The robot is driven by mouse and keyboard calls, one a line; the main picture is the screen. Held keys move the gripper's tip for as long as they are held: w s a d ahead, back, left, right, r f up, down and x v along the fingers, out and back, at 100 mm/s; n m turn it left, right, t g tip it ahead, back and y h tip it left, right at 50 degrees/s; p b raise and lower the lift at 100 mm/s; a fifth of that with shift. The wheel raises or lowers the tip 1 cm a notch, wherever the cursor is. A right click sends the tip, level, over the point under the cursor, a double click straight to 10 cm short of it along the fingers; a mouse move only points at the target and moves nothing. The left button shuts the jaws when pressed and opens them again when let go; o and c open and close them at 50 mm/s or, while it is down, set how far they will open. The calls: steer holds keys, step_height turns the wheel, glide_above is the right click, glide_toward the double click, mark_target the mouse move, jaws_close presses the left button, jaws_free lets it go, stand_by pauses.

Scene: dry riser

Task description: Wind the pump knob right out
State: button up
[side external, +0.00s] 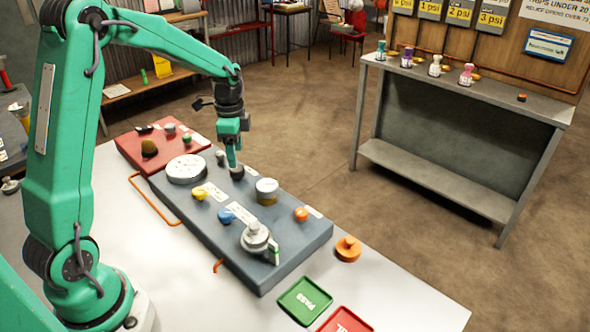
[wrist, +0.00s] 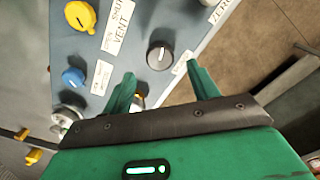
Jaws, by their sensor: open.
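A round dark knob with a pale pointer line (wrist: 160,56) stands on the blue-grey panel (wrist: 140,18) in the wrist view. A small white label beside it is too blurred to read, so I cannot confirm it is the pump knob. My gripper (wrist: 165,78) is open, with its two green fingers apart and nothing between the tips. The knob sits just beyond the fingertips, roughly midway between them. In the side view my gripper (side external: 235,166) points down at the panel (side external: 290,258) and largely hides the dark knob (side external: 237,174).
Near the knob are a yellow knob (side external: 200,194), a blue knob (side external: 226,216), a capped brass cylinder (side external: 267,191), an orange knob (side external: 301,214) and a white dial (side external: 186,168). A grey valve (side external: 256,238) stands at the panel's front. Green (side external: 305,300) and red (side external: 346,321) trays lie beyond.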

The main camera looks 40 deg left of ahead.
mark_target(237, 173)
steer(key=shift+f, duration=2.5)
steer(key=c, duration=1)
